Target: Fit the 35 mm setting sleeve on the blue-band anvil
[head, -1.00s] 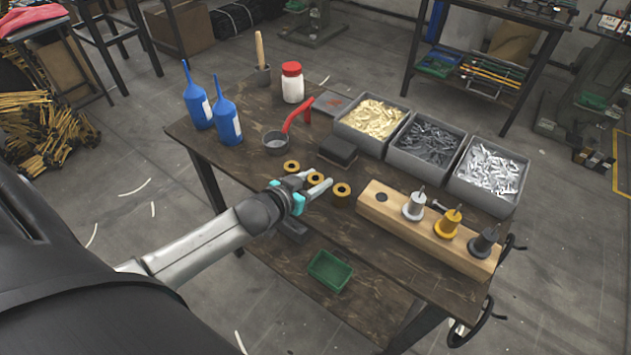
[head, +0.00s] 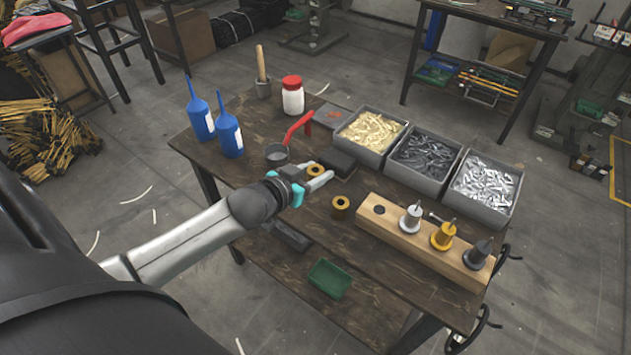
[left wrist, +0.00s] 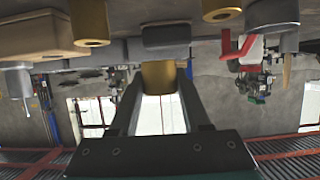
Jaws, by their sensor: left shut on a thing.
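My left gripper (head: 318,179) is shut on a brass-coloured setting sleeve (head: 315,169), held a little above the table. The left wrist view shows the held sleeve (left wrist: 158,76) between the two fingers. A second sleeve (head: 340,206) stands on the table to the right of the gripper. A third sleeve (left wrist: 221,8) shows in the left wrist view; in the head view the gripper hides it. Three anvils stand on the wooden block (head: 392,232): light grey (head: 411,219), yellow (head: 443,236) and dark grey (head: 478,254). I cannot make out a blue band or sleeve sizes.
Three grey bins (head: 421,181) of rivets line the far right of the table (head: 260,190). A green tray (head: 330,279) sits lower.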

